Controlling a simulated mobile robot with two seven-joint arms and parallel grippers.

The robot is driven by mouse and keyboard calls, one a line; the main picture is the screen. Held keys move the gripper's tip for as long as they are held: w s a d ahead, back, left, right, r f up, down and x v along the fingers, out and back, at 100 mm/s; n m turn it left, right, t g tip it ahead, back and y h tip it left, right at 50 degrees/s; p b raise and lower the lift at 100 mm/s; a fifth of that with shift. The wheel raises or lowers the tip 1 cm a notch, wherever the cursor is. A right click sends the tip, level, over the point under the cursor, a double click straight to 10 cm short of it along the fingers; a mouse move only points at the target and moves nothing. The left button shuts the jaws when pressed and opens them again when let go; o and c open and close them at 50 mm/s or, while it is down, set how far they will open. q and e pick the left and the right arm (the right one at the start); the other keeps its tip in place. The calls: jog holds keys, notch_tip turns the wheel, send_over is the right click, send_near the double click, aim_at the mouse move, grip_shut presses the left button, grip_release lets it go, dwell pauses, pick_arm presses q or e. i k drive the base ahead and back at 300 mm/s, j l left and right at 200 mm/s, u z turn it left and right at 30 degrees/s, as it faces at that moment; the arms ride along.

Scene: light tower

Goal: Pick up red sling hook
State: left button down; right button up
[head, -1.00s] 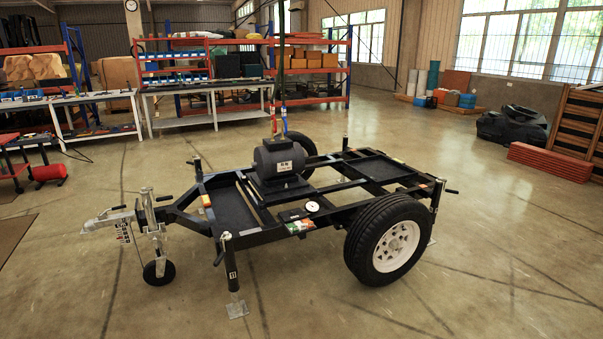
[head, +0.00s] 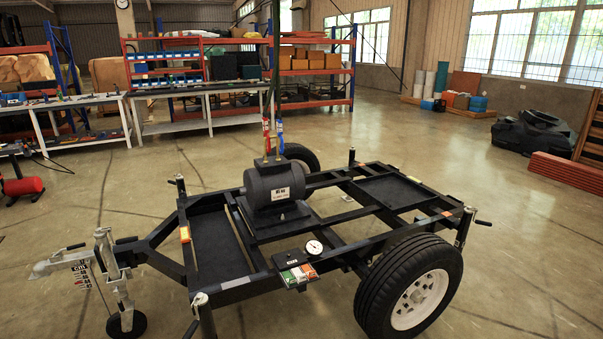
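A red sling hook (head: 266,136) hangs upright just above the dark motor-like unit (head: 277,186) in the middle of the trailer frame. A blue sling hook (head: 280,137) hangs close beside it on the right. Both hang from dark green slings (head: 272,70) that run up out of the picture. The red hook's lower end is near the brass-coloured fitting on top of the unit; I cannot tell whether it is hooked in. Neither of my grippers shows in the head view.
The black trailer frame (head: 345,222) stands ahead, with a big wheel (head: 411,286) at front right and a hitch with jockey wheel at left. A gauge (head: 314,247) and small coloured packs sit on its near edge. Workbenches and shelves stand behind.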

aim_at(265, 124)
jog(key=i, duration=0.65)
jog(key=i+u, duration=0.15)
jog(key=i, duration=0.55)
